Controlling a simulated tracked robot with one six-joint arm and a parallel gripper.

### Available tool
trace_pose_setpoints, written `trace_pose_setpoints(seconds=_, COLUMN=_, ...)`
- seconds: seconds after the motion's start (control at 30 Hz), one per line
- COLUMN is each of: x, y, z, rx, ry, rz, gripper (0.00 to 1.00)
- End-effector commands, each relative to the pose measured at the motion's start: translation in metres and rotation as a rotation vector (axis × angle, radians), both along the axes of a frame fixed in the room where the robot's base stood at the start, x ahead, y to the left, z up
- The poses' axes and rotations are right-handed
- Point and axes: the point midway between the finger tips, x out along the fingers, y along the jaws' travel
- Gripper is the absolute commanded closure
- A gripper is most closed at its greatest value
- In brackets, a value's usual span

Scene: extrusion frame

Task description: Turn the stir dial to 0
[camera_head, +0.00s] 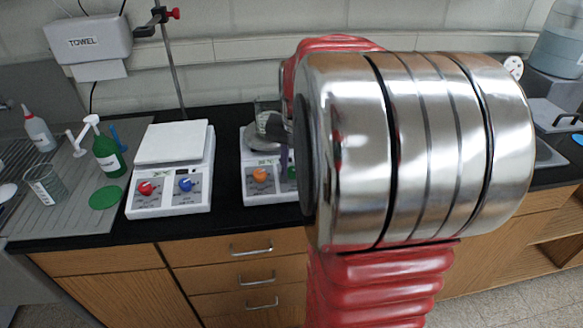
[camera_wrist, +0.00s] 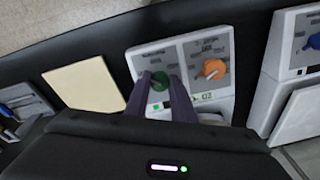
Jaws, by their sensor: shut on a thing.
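A white hotplate stirrer (camera_head: 250,187) stands on the black bench, with an orange dial (camera_head: 260,174) and a green dial (camera_head: 292,173) on its front. My arm hides its right side in the head view. In the wrist view, which looks from the other way round, my gripper (camera_wrist: 160,77) has its two dark purple fingers on either side of the green dial (camera_wrist: 159,81), shut on it. The orange dial (camera_wrist: 212,69) is beside it, to the right, untouched. I cannot read which dial is marked stir.
Another white stirrer (camera_head: 171,172) with red and blue dials stands to the left. A glass vessel (camera_head: 265,112) is on the gripped stirrer's plate. A green bottle (camera_head: 107,152) and a beaker (camera_head: 45,184) stand farther left. A metal stand rod (camera_head: 175,75) rises behind.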

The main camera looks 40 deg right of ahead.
Motion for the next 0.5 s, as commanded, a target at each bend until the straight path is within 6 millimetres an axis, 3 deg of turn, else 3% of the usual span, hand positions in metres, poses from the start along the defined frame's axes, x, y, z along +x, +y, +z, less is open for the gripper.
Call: trace_pose_setpoints(seconds=0.5, x=0.0044, y=-0.0018, z=0.0038, rx=-0.096, ry=0.046, rz=0.478, gripper=1.00)
